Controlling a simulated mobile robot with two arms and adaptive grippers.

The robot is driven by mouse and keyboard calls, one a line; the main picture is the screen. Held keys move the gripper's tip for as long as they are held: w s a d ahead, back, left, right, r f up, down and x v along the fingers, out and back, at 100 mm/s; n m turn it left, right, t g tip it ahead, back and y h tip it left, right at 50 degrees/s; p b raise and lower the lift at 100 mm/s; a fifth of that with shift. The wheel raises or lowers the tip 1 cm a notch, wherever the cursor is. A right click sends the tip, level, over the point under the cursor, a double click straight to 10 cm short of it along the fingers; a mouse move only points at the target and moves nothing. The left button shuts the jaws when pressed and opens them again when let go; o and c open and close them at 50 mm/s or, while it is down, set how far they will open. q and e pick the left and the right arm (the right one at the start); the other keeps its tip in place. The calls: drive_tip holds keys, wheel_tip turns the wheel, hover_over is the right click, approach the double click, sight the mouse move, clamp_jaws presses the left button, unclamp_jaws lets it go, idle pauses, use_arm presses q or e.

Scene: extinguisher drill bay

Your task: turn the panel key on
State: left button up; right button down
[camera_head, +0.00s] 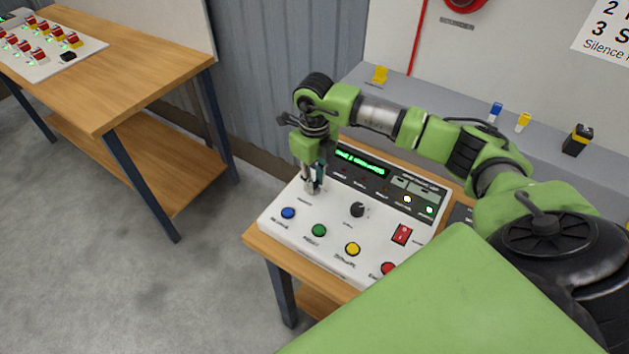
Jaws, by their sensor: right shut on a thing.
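The white control panel (330,226) lies on a small wooden table, with a dark display strip and green text at its back. My right gripper (313,188) points down at the panel's back left and is shut on the panel key, which its fingers mostly hide. I cannot tell which way the key is turned. A black knob (358,210) is right of the gripper, apart from it. A yellow and a green lamp are lit at the panel's right. My left gripper is not in view.
Blue (288,213), green (319,230), yellow (352,249) and red (388,268) buttons line the panel's front. A red rocker switch (401,234) sits at its right. A wooden workbench (130,75) with another switch panel stands left. Open floor lies between.

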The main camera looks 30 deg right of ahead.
drive_tip(key=m+b, duration=0.2)
drive_tip(key=m, duration=0.3)
drive_tip(key=shift+m, duration=0.3)
drive_tip(key=shift+m+b, duration=0.5)
drive_tip(key=shift+m, duration=1.6)
drive_tip(key=shift+w+r, duration=0.1)
drive_tip(key=c, duration=1.8)
unclamp_jaws()
wheel_tip(320, 180, up, 12)
drive_tip(key=shift+f, duration=0.1)
